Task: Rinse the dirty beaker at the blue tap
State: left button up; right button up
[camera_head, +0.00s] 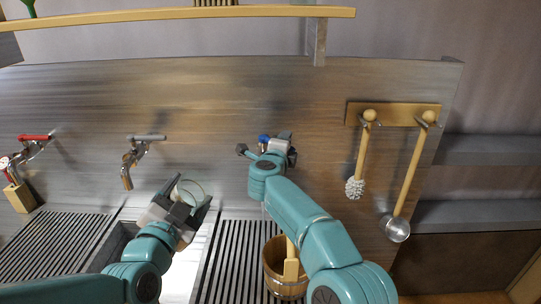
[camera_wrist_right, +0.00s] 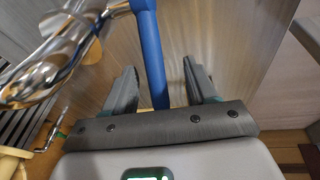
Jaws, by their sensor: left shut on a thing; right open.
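The beaker (camera_head: 191,186) is a clear glass vessel, partly hidden by my left gripper (camera_head: 187,198), which is shut on it above the sink. Its tilt and any dirt are too small to tell. The blue tap's handle (camera_head: 263,138) shows as a small blue spot at my right gripper (camera_head: 267,148) near the steel back wall. In the right wrist view the blue handle (camera_wrist_right: 151,50) runs between the fingers of my open right gripper (camera_wrist_right: 160,68). Its chrome body (camera_wrist_right: 65,55) is at the left. The blue tap's spout is hidden in the head view.
A red tap (camera_head: 35,137) and a grey-handled tap (camera_head: 148,138) are on the wall to the left. A wooden bucket (camera_head: 274,262) stands on the slats, partly behind my right arm. A brush (camera_head: 357,186) and a ladle (camera_head: 398,227) hang at right. A wooden shelf (camera_head: 180,14) crosses above.

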pick_arm(q)
jog(key=f+b, duration=0.1)
jog(key=f, duration=0.1)
jog(key=f+b, duration=0.2)
jog(key=shift+a+b, duration=0.3)
jog(key=shift+a, duration=0.1)
jog(key=f+b, duration=0.3)
jog(key=shift+d, duration=0.25)
pick_arm(e)
jog(key=v, duration=1.2)
jog(key=shift+a, duration=0.25)
pick_arm(q)
jog(key=shift+a, duration=0.2)
pick_arm(e)
jog(key=shift+a+r, duration=0.1)
jog(key=shift+a, duration=0.05)
pick_arm(q)
jog(key=shift+d, duration=0.1)
